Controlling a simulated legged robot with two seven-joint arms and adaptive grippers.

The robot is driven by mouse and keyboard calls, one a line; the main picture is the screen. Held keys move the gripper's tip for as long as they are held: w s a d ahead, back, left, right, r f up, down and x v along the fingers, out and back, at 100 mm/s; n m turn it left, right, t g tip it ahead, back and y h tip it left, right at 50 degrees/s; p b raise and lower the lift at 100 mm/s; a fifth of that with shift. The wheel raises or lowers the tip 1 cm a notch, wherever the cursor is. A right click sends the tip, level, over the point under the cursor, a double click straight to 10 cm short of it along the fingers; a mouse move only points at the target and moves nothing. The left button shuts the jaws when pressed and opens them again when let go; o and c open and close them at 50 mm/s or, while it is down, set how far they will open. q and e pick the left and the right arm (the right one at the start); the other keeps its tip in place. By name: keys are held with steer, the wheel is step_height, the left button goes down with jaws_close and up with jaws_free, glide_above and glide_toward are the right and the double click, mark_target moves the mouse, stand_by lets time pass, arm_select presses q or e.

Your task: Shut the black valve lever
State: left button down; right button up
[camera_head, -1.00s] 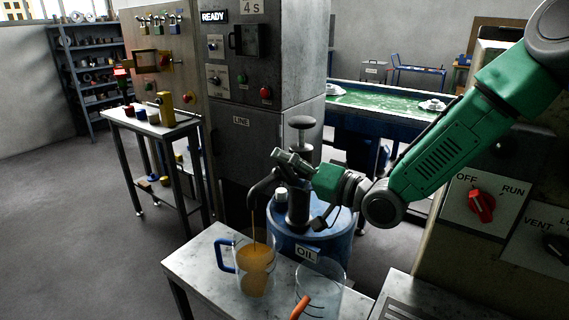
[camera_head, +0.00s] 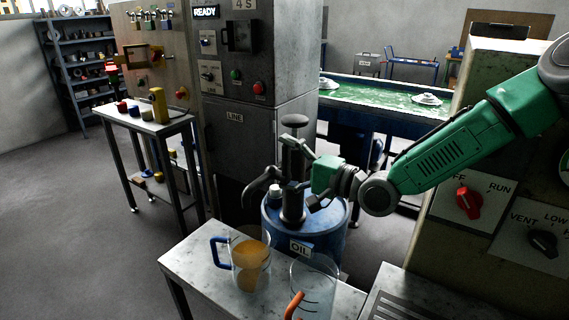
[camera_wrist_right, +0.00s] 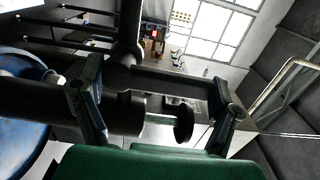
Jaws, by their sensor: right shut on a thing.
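A black hand pump (camera_head: 292,185) stands upright on the blue oil drum (camera_head: 330,225), its curved spout (camera_head: 262,183) pointing left above a glass jug (camera_head: 247,265) with orange oil. No stream shows below the spout. My right gripper (camera_head: 304,172) reaches in from the right at the pump's upper part. In the right wrist view, its fingers (camera_wrist_right: 160,100) stand wide apart, with the pump body (camera_wrist_right: 120,112) behind. A dark bar (camera_wrist_right: 165,80), which looks like the black valve lever, spans between them. The lever is hard to pick out in the head view. My left gripper is out of view.
A second clear vessel (camera_head: 313,285) with an orange handle stands right of the jug on the metal table (camera_head: 195,260). A grey cabinet (camera_head: 262,135) rises behind the pump. A panel with a red knob (camera_head: 469,201) is at the right.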

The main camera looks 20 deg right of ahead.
steer(key=shift+d+f, duration=0.1)
steer(key=shift+f, duration=0.2)
steer(key=o, duration=1.6)
steer(key=shift+c, duration=0.2)
steer(key=shift+d, duration=0.1)
steer(key=shift+d+r, duration=0.1)
steer(key=v, duration=1.1)
steer(key=shift+s+d, duration=0.3)
steer(key=shift+a, duration=0.1)
